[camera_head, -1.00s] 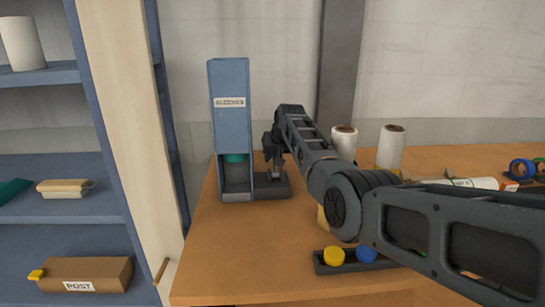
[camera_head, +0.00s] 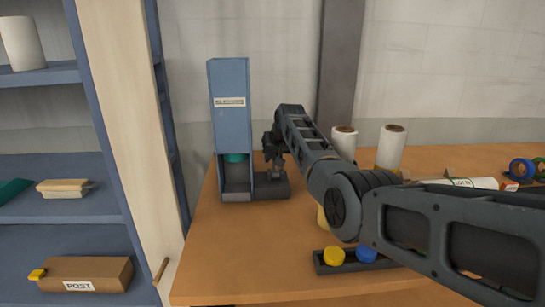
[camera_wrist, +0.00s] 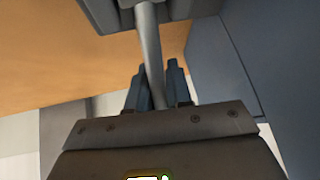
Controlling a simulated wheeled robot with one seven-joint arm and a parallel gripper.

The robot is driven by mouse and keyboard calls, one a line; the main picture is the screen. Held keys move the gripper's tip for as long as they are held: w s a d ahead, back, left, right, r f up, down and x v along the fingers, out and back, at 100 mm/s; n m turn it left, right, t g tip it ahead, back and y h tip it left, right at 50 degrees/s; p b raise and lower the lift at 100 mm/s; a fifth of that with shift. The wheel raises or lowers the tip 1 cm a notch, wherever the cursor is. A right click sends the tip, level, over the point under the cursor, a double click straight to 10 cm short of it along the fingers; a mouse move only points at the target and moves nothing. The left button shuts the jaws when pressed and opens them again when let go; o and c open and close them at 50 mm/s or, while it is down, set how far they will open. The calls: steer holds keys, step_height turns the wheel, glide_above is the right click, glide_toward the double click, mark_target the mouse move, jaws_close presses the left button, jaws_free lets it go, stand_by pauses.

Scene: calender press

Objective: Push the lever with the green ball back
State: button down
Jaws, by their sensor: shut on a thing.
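The blue calender press (camera_head: 229,105) stands upright at the back left of the table, with a white label on its front and a teal-green part (camera_head: 235,157) inside its lower opening. A dark base (camera_head: 271,188) sits against the press's right side. My gripper (camera_head: 275,163) is just above that base, right of the press. In the wrist view, my gripper's fingers (camera_wrist: 157,80) are shut on a grey lever rod (camera_wrist: 150,45), which runs between them towards the dark base (camera_wrist: 110,12). The lever's green ball is not visible in either view.
Brown-topped white rolls (camera_head: 390,147) stand behind my arm. A dark tray (camera_head: 322,267) with a yellow knob (camera_head: 334,256) and a blue knob (camera_head: 366,252) lies near the front. A blue shelf (camera_head: 55,216) stands left. The table front left (camera_head: 240,250) is clear.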

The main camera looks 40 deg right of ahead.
steer(key=shift+s+f, duration=0.35)
steer(key=shift+f, duration=0.4)
steer(key=c, duration=1.4)
jaws_free()
steer(key=shift+o, duration=1.3)
steer(key=shift+w+r, duration=0.15)
steer(key=shift+r, duration=0.15)
steer(key=shift+r, duration=0.1)
steer(key=shift+s+r, duration=0.2)
steer(key=shift+r, duration=0.2)
steer(key=shift+v, duration=3.35)
steer(key=shift+s+a+f, duration=0.1)
steer(key=shift+a, duration=0.05)
